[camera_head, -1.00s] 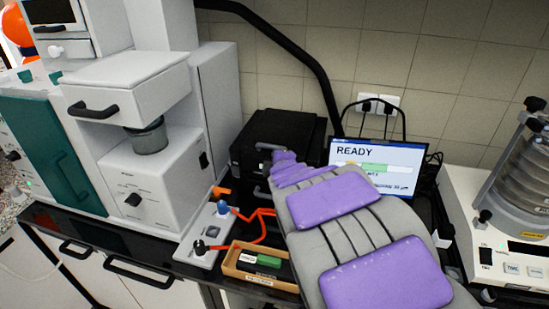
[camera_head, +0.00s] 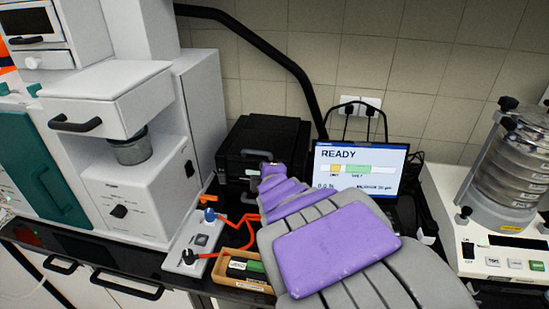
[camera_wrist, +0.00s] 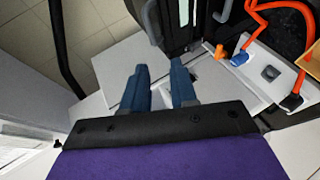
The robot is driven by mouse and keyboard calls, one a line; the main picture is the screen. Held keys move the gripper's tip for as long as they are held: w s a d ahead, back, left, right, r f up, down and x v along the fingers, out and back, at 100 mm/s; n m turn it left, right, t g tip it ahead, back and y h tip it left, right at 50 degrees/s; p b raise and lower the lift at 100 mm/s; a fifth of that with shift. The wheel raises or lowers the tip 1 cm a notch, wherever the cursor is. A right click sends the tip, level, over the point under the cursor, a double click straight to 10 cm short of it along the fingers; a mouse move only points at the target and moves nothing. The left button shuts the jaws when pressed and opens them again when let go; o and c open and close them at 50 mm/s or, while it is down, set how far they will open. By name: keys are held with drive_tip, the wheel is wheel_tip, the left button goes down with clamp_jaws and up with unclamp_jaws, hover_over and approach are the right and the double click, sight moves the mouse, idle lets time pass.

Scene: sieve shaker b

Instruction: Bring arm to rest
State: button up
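My arm, purple and grey, reaches up from the bottom right of the head view over the black bench. My gripper (camera_wrist: 160,90) shows in the wrist view as two blue fingers with a clear gap between them. Nothing is between the fingers; a pale grey surface lies behind them. In the head view the arm's far end is in front of the black box (camera_head: 262,150), and the fingers cannot be made out there.
A laptop (camera_head: 355,170) reading READY stands behind my arm. The sieve shaker (camera_head: 510,180) is on the right, a white machine (camera_head: 125,190) on the left. A grey switch panel (camera_head: 198,243) with an orange cable and a wooden tray (camera_head: 228,287) lie left of my arm.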

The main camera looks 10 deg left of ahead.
drive_tip(key=s+d+f+m+g+h, duration=0.3)
drive_tip(key=s+d+m, duration=0.35)
drive_tip(key=d, duration=0.45)
drive_tip(key=s+d+f+m+g+h, duration=0.3)
drive_tip(key=s+d+m, duration=0.3)
drive_tip(key=d, duration=0.6)
drive_tip(key=s+d+f+m+g, duration=0.1)
drive_tip(key=s+m+g, duration=0.3)
drive_tip(key=s, duration=0.9)
drive_tip(key=s+d+f+m+g, duration=0.1)
drive_tip(key=s+d+m+g, duration=0.2)
drive_tip(key=s, duration=0.9)
drive_tip(key=shift+s+d+m+g+y, duration=0.3)
drive_tip(key=shift+s+d+m+g, duration=0.1)
drive_tip(key=shift+m+g, duration=0.15)
